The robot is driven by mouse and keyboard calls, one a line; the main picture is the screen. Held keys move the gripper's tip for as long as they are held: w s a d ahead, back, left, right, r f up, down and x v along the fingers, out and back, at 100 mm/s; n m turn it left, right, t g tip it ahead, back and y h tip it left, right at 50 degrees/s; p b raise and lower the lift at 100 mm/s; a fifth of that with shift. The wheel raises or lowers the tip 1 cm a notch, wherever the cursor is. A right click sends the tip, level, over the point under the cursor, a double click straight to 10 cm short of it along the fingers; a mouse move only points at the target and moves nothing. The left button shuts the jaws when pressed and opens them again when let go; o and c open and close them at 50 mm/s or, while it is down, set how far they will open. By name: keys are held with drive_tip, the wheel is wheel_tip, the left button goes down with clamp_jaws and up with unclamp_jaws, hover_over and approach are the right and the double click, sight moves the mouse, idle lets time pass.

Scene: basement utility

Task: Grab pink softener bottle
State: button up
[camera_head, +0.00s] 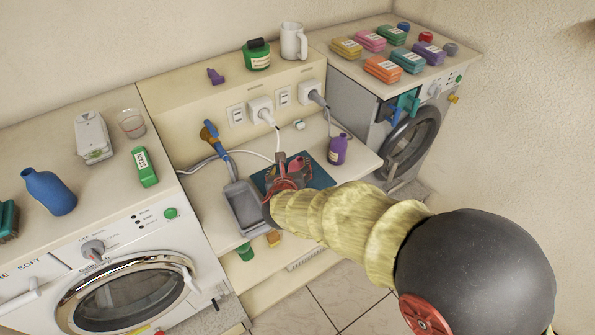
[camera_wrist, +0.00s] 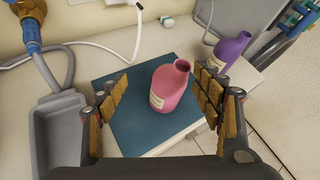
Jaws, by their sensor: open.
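The pink softener bottle (camera_wrist: 172,92) stands in the wrist view on a dark teal mat or book (camera_wrist: 125,120), with its open neck toward the upper right and a pale label on its side. In the head view only a small part of the pink bottle (camera_head: 295,164) shows behind my gripper (camera_head: 283,172). In the wrist view my gripper (camera_wrist: 165,103) is open, with one finger on each side of the bottle. The right finger appears close to the bottle's right side; I cannot tell whether it touches. The left finger is clearly apart from it.
A purple bottle (camera_wrist: 231,50) stands just right of my right finger and also shows in the head view (camera_head: 338,150). A grey tray (camera_wrist: 60,132) lies on the left. A white cable (camera_wrist: 90,42) runs behind. Washing machines (camera_head: 130,285) flank the low shelf.

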drive_tip(key=f+m, duration=0.1)
drive_tip(key=f+m+h, duration=0.1)
drive_tip(key=s+d+f+m+h, duration=0.1)
drive_tip(key=f, duration=0.1)
drive_tip(key=shift+m, duration=0.4)
drive_tip(key=shift+w+d+f, duration=0.1)
drive_tip(key=shift+w+f, duration=0.15)
drive_tip(key=shift+f, duration=0.1)
drive_tip(key=b+x, duration=0.1)
drive_tip(key=x, duration=0.5)
drive_tip(key=shift+s+f+b, duration=0.15)
drive_tip(key=shift+f+b, duration=0.2)
drive_tip(key=shift+b, duration=0.05)
drive_tip(key=shift+w+f, duration=0.15)
drive_tip(key=shift+w, duration=0.3)
drive_tip(key=c, duration=0.3)
drive_tip(key=c, duration=1.1)
